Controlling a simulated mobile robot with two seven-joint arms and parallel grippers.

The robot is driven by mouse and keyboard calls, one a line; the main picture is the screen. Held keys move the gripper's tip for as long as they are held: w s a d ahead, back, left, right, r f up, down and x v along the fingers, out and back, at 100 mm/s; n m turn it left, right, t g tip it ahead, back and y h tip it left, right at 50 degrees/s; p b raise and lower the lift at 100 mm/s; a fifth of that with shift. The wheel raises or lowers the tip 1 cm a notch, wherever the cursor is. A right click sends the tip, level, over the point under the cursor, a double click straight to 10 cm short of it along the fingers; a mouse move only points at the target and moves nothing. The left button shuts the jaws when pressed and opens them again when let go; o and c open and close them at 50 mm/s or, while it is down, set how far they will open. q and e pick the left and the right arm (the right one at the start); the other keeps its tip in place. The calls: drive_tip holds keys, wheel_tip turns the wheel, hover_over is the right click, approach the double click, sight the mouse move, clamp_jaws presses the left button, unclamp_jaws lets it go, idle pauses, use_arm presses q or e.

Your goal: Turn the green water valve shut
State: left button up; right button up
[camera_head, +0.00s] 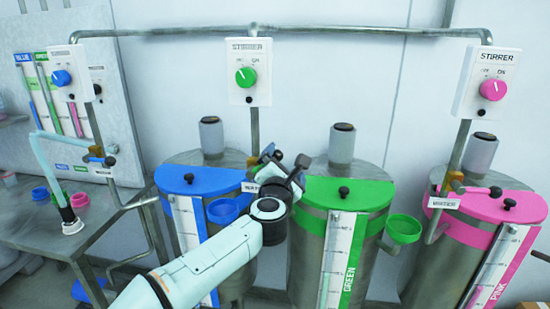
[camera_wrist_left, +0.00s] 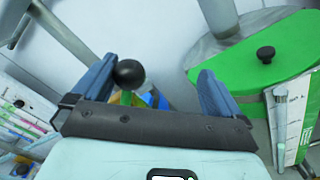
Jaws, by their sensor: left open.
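The green drum (camera_head: 342,195) stands in the middle, right of my left gripper (camera_head: 284,172). The valve (camera_head: 253,161) on the pipe to its left is a small brass body, mostly hidden behind my gripper, with a partly covered WATER label below. In the left wrist view a black ball knob (camera_wrist_left: 130,73) with brass behind it shows between the open fingers of my left gripper (camera_wrist_left: 157,72). The knob is nearer the left finger, with a wide gap to the right one. I cannot tell whether either finger touches it. My right gripper is not in view.
The blue drum (camera_head: 195,183) stands at left, partly behind my arm, and the pink drum (camera_head: 520,207) at right. A green funnel (camera_head: 404,228) sticks out beside the green drum. Stirrer boxes hang above, including the green-dial one (camera_head: 249,72). A bench (camera_head: 35,225) stands far left.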

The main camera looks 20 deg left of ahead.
use_arm(q)
drive_tip(key=f+b, duration=0.2)
drive_tip(key=f, duration=0.1)
drive_tip(key=f+b, duration=0.1)
drive_tip(key=b, duration=0.1)
drive_tip(key=shift+w+d+f, duration=0.1)
drive_tip(key=shift+d+f, duration=0.3)
drive_tip(key=shift+a+r, duration=0.1)
idle(0.4)
drive_tip(key=shift+a+r+p, duration=0.4)
drive_tip(key=shift+r, duration=0.05)
drive_tip(key=shift+s, duration=0.2)
drive_tip(key=b+v, duration=0.3)
drive_tip(key=v, duration=0.6)
drive_tip(key=shift+f, duration=0.2)
